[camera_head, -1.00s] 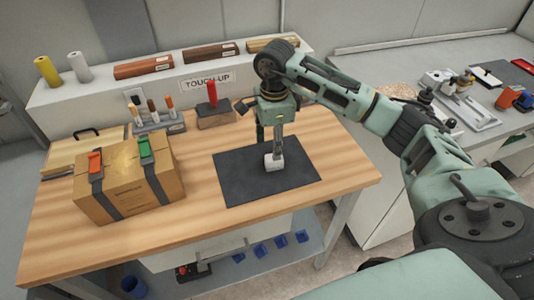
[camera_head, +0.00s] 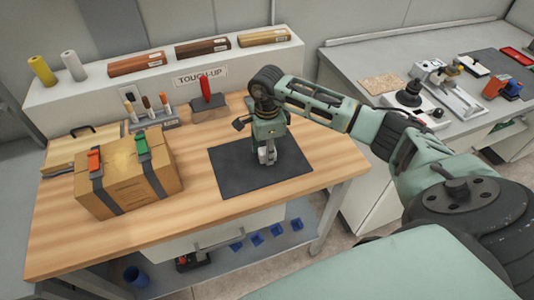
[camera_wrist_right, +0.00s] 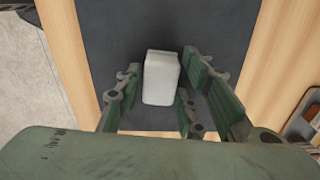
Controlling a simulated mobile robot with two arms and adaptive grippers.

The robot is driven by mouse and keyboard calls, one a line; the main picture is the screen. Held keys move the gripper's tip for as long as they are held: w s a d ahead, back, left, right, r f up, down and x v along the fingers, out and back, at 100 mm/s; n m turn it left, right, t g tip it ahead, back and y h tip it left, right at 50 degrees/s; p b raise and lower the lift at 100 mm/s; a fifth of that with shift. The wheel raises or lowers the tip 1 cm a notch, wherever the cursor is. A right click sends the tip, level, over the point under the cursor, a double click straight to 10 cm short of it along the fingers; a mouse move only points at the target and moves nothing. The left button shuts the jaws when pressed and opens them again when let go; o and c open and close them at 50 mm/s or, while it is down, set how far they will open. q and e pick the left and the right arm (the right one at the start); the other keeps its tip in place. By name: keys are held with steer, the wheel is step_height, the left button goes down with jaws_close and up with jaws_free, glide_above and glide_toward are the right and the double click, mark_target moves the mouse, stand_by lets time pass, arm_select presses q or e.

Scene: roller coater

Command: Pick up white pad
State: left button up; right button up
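The white pad (camera_wrist_right: 161,78) is a small rounded block on the dark grey mat (camera_head: 235,180) on the wooden workbench (camera_head: 200,215). In the head view my right gripper (camera_head: 267,157) largely hides the pad. My left gripper is not in view.
A strapped cardboard box (camera_head: 128,182) stands at the left of the bench. The bench front is clear.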

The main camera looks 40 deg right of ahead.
steer(key=c, duration=0.7)
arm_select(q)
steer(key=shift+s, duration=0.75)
arm_select(e)
steer(key=shift+c, duration=0.2)
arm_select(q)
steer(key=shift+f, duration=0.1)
arm_select(e)
steer(key=shift+r, duration=0.1)
